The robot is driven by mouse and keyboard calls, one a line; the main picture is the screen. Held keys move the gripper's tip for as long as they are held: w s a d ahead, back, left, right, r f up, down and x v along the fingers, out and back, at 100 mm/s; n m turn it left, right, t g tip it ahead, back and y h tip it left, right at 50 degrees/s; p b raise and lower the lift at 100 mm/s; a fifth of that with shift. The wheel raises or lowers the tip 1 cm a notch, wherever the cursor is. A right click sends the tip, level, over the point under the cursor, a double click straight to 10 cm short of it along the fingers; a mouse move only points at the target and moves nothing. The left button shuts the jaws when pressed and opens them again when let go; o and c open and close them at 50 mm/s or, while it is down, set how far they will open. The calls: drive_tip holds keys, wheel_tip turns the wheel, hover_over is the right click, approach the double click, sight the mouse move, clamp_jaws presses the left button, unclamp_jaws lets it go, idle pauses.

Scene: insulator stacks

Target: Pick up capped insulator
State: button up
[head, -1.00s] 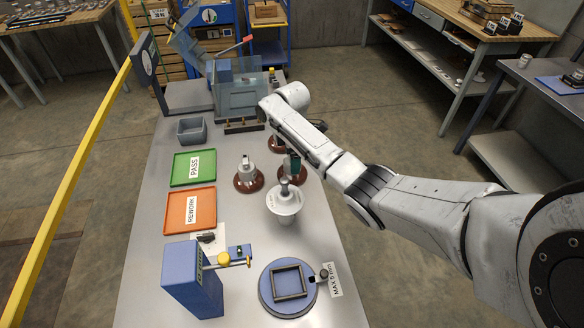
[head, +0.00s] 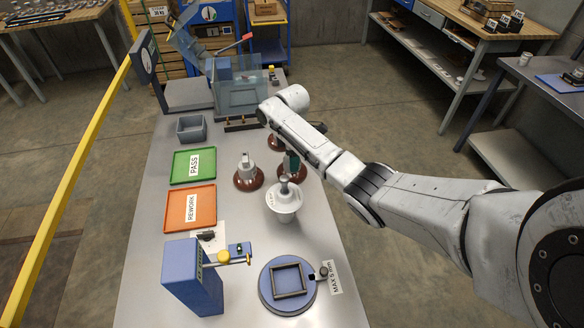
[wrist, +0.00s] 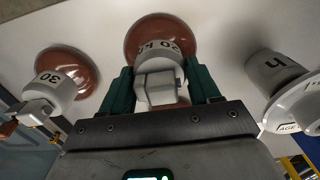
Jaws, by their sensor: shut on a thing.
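My gripper (wrist: 160,84) has its two green fingers closed on the grey metal cap of a brown-disc insulator (wrist: 135,42). The cap reads "20 kN" and sits between the fingers in the wrist view. In the head view my gripper (head: 291,163) is at the right side of the bench, just behind a white insulator (head: 284,200). The held insulator is partly hidden there by the arm and the white one. I cannot tell whether it is clear of the bench top.
Another brown insulator (head: 248,178) stands close on the left, and one more (head: 275,142) is behind. A green PASS tray (head: 180,177) and orange REWORK tray (head: 178,212) lie left. A blue round gauge (head: 267,298) and a blue stand (head: 190,285) are in front.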

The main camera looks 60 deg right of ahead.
clamp_jaws()
drive_tip(key=shift+w+r, duration=0.1)
drive_tip(key=shift+r, duration=0.05)
